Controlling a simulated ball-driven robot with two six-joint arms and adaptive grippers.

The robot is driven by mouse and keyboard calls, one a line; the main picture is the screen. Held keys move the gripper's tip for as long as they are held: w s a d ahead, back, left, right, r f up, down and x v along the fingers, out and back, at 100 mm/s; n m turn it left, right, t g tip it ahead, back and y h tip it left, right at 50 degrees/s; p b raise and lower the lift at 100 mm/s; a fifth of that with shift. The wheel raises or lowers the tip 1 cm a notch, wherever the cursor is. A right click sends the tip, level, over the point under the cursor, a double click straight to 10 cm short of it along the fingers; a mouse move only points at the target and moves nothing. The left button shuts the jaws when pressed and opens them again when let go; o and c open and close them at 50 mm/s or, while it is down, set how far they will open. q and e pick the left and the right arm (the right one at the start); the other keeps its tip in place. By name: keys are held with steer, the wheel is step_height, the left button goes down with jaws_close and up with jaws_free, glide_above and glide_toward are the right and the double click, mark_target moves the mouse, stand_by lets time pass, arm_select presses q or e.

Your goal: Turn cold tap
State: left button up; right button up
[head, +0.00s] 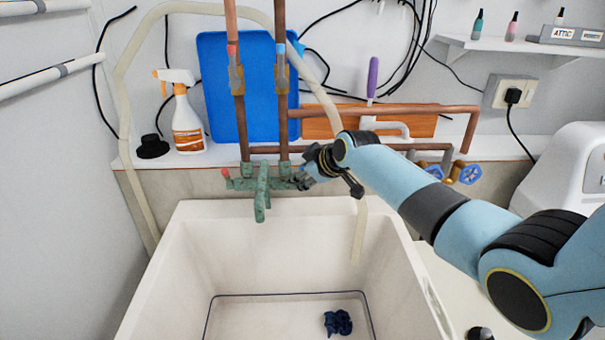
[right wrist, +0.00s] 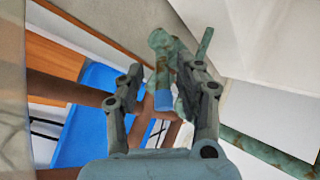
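The green, weathered mixer tap (head: 262,190) is on the wall above the white sink, its spout pointing down at the front. Its left end has a red tip. Its right end is largely hidden behind my right gripper (head: 306,180). In the right wrist view the fingers of my right gripper (right wrist: 161,68) are spread, with a green tap part (right wrist: 165,48) between them, closer to the right finger. A gap shows at the left finger; contact on the right is unclear. A blue patch (right wrist: 164,100) also shows between the fingers. My left gripper is not in view.
The deep white sink (head: 180,265) lies below, with a dark blue cloth (head: 338,322) in it. Copper pipes (head: 282,110) rise behind the tap. A spray bottle (head: 185,120) stands left on the ledge. Blue valve wheels (head: 470,174) and a pale hose (head: 125,100) are nearby.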

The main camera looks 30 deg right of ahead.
steer(key=a+v, duration=0.1)
steer(key=v, duration=1.1)
steer(key=shift+d, duration=0.45)
steer(key=shift+f, duration=0.1)
